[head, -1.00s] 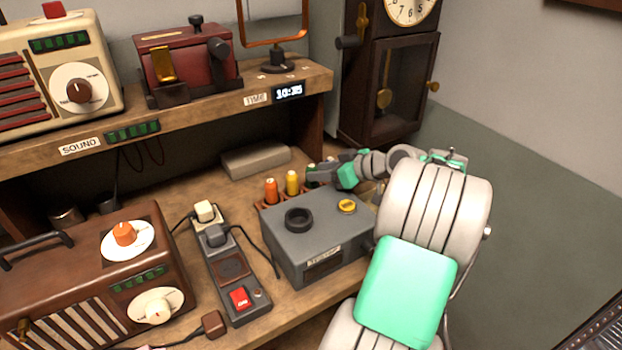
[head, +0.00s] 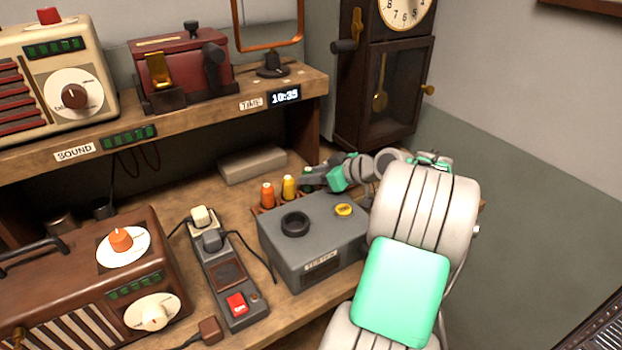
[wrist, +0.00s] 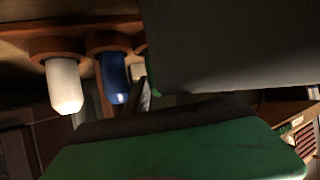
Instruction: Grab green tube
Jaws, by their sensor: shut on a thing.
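My gripper (head: 310,180) is at the far side of the grey box, at the right end of the tube rack (head: 262,209). It is shut on the green tube (head: 308,170), which is mostly hidden by the fingers and shows only as a small green patch. In the wrist view a thin green sliver (wrist: 155,90) shows at the edge of the large grey shape; I cannot tell for sure that it is the tube. An orange tube (head: 267,195) and a yellow tube (head: 289,188) stand in the rack left of my gripper.
The wrist view shows a white tube (wrist: 64,87) and a blue tube (wrist: 114,78) close by. The grey box (head: 312,240) stands in front of the rack. A shelf (head: 200,110) overhangs behind, and a clock cabinet (head: 385,100) stands at the back right.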

